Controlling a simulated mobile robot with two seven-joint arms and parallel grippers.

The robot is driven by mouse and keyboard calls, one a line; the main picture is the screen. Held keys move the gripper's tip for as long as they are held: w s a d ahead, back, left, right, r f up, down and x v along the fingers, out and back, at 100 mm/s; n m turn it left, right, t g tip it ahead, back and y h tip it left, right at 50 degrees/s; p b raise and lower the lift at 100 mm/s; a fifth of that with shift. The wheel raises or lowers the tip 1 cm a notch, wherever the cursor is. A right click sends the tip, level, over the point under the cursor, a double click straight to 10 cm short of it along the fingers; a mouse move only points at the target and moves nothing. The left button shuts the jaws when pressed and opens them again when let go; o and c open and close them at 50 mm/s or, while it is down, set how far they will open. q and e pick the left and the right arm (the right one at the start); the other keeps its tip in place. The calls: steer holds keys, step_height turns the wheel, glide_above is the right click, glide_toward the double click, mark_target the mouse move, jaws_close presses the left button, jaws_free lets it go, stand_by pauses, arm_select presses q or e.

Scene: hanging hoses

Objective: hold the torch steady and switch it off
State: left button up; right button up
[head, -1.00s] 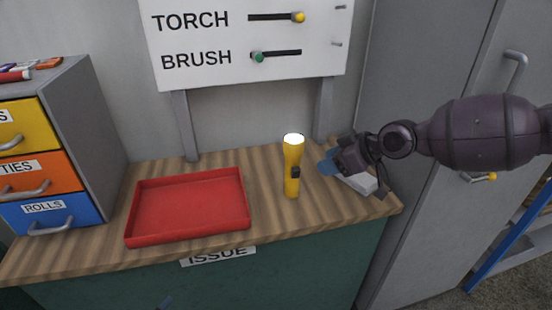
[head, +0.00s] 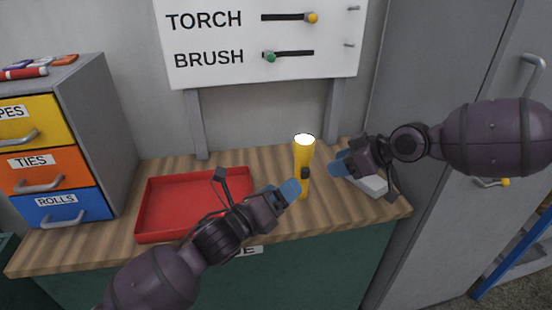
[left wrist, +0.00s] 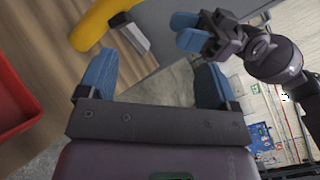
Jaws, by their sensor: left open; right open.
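The yellow torch (head: 304,152) stands upright on the wooden counter, its top glowing white. A dark switch (head: 305,173) is on its side facing me. In the left wrist view, part of the torch (left wrist: 93,27) shows at upper left, with the switch (left wrist: 130,36) sticking out. My left gripper (head: 289,190) is open and empty, just in front of and left of the torch's lower body. It also shows in the left wrist view (left wrist: 155,75), with the torch beyond the fingertips. My right gripper (head: 340,164) is open and empty, right of the torch and apart from it.
A red tray (head: 160,206) lies left of the torch, partly behind my left arm. A whitish block (head: 371,184) lies under my right gripper. A drawer cabinet (head: 95,130) stands at left. A TORCH and BRUSH board (head: 262,75) stands behind; a grey locker (head: 440,210) is at right.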

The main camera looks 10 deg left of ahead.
mark_target(311, 137)
arm_select(q)
steer(key=w+d+r+m, duration=0.1)
steer(key=w+m, duration=0.1)
steer(key=w, duration=0.3)
steer(key=w+d+r+m, duration=0.1)
steer(key=w+d+m, duration=0.1)
steer(key=w, duration=0.3)
steer(key=w+d+r+m, duration=0.1)
steer(key=w+d+m, duration=0.1)
steer(key=w+m, duration=0.2)
steer(key=shift+w+r+y, duration=0.3)
steer(key=shift+w, duration=0.45)
